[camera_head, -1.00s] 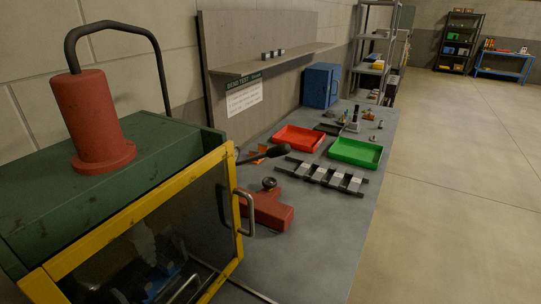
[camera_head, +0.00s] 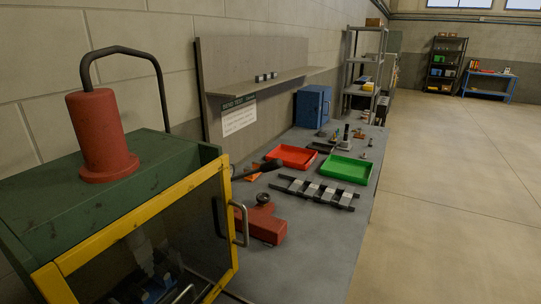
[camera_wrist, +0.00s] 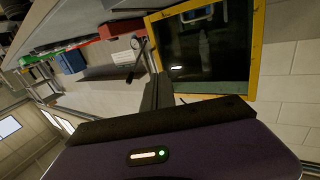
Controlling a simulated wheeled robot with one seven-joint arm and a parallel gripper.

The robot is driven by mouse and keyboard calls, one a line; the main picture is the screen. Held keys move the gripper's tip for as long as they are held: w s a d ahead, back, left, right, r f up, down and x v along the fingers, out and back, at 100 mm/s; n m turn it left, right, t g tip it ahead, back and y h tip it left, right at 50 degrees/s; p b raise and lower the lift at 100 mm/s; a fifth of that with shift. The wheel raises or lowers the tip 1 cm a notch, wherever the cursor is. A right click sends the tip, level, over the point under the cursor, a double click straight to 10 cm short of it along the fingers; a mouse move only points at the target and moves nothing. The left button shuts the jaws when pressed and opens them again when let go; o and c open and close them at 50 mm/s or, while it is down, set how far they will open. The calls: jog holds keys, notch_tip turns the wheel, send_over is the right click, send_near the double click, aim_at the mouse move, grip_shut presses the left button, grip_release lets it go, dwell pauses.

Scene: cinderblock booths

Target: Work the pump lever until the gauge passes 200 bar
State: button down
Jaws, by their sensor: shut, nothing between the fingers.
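The red hand pump (camera_head: 262,224) lies on the grey bench beside the yellow-framed cabinet. My gripper (camera_wrist: 158,78) is shut and empty in the wrist view, apart from the lever. It is not in the head view.
The green cabinet (camera_head: 110,195) with a yellow-framed glass door (camera_head: 150,215) and handle stands at the near left. A dark rack with light blocks (camera_head: 314,191), a red tray (camera_head: 291,156) and a green tray (camera_head: 348,170) lie farther along. Open floor (camera_head: 460,190) lies to the right.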

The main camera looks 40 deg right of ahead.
jog(key=w+d+r+m+t+h, duration=0.1)
jog(key=w+d+r, duration=0.4)
jog(key=w, duration=0.5)
jog(key=w+d+r+m+h+b, duration=0.1)
jog(key=w+d+r, duration=0.2)
jog(key=w+d, duration=0.55)
jog(key=w+d+r+m+t+h, duration=0.1)
jog(key=w+d+r, duration=0.3)
jog(key=w, duration=0.8)
jog(key=w+d+r+n, duration=0.1)
jog(key=w+d+r, duration=0.1)
jog(key=w+r, duration=0.1)
jog(key=w+d+r+n+y, duration=0.1)
jog(key=w+d+r, duration=0.1)
jog(key=r, duration=0.3)
jog(key=w+d+r+n+y+b, duration=0.1)
jog(key=w+d+r, duration=0.2)
jog(key=r, duration=0.1)
jog(key=shift+w+d+g, duration=0.3)
jog(key=shift+w, duration=0.05)
notch_tip(320, 180, up, 10)
jog(key=d+n+g+y, duration=0.3)
jog(key=n+g+y, duration=0.1)
jog(key=n+g, duration=0.1)
jog(key=s+a+f+n+g+y, duration=0.1)
jog(key=s+a+f+n+g, duration=0.2)
jog(key=f, duration=0.4)
jog(key=shift+s+f+g+y, duration=0.35)
jog(key=shift+s+g, duration=0.35)
jog(key=shift+g, duration=0.5)
